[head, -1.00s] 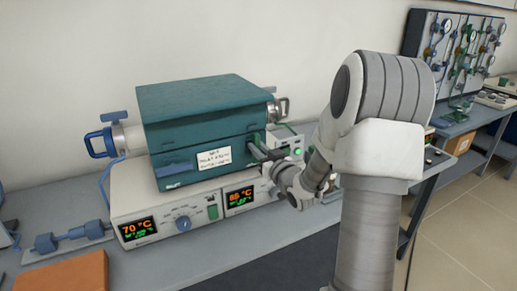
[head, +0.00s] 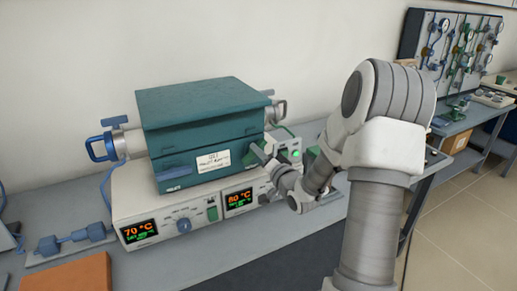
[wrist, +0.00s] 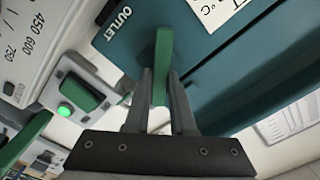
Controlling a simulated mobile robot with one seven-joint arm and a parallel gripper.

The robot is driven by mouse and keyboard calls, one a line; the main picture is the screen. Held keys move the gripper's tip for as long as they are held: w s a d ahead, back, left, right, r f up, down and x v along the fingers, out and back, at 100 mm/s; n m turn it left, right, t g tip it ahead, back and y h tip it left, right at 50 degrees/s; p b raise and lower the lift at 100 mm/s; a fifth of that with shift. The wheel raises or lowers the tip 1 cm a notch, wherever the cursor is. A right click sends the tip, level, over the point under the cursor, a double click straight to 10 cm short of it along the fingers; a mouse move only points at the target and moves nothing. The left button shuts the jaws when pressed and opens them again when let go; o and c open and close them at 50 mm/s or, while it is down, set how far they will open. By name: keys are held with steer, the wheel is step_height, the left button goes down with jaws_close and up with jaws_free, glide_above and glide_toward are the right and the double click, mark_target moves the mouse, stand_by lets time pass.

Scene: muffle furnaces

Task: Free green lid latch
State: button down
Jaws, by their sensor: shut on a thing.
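The green lid latch (wrist: 163,65) is a flat green lever on the end of the teal furnace (wrist: 235,70), near the word OUTLET in the wrist view. My gripper (wrist: 160,80) is shut on the latch, one dark finger on each side. In the head view my gripper (head: 262,158) is at the right end of the furnace (head: 205,145), and the latch (head: 251,158) is partly hidden by it. The teal lid (head: 200,100) rests down on the furnace body.
The furnace stands on a white control box (head: 150,205) with two lit displays. A green rocker switch (wrist: 82,92) with a lit lamp is close to my gripper. A blue handle (head: 100,147) is at the furnace's left end. An orange block (head: 75,275) lies front left.

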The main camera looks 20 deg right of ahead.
steer(key=shift+d+f+m+p, duration=0.15)
steer(key=shift+m+p, duration=0.85)
steer(key=shift+m, duration=1.05)
steer(key=shift+f+m+p, duration=0.15)
steer(key=shift+m+p, duration=0.8)
steer(key=shift+m, duration=1.1)
steer(key=c, duration=0.8)
jaws_free()
steer(key=shift+o, duration=0.2)
